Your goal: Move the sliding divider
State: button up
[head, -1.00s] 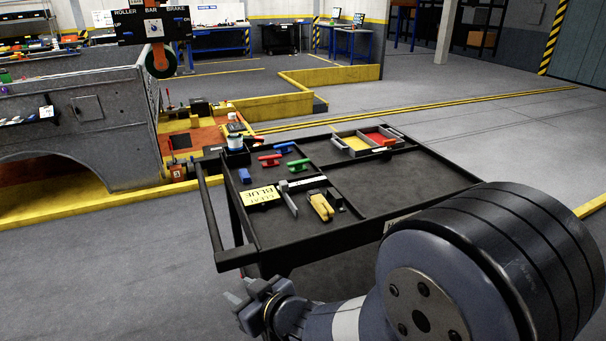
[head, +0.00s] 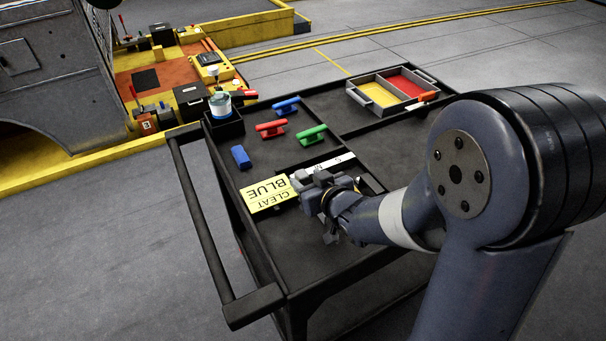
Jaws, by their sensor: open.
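No part is marked as the sliding divider. A grey two-compartment tray (head: 352,92) at the back of the black cart has a yellow floor and a red floor, with a thin grey wall between them. A white strip with dark letters (head: 330,164) lies near the cart's middle. My gripper (head: 308,182) is over the cart, beside this strip and the yellow CLEAT BLUE card (head: 268,194). It is open, with nothing visibly held. My gripper and wrist hide the grey tool and the orange clamp-like piece seen there earlier.
The black cart (head: 270,258) has raised rims and a push handle (head: 203,232). Blue (head: 286,105), red (head: 271,129) and green (head: 311,135) cleats and a blue block (head: 241,157) lie on it. A blue-white bottle (head: 221,106) stands in a corner holder. The cart's right section is mostly bare.

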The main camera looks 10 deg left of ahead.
aim_at(305, 178)
jog(key=shift+x, duration=1.8)
jog(key=shift+s, duration=0.1)
grip_shut()
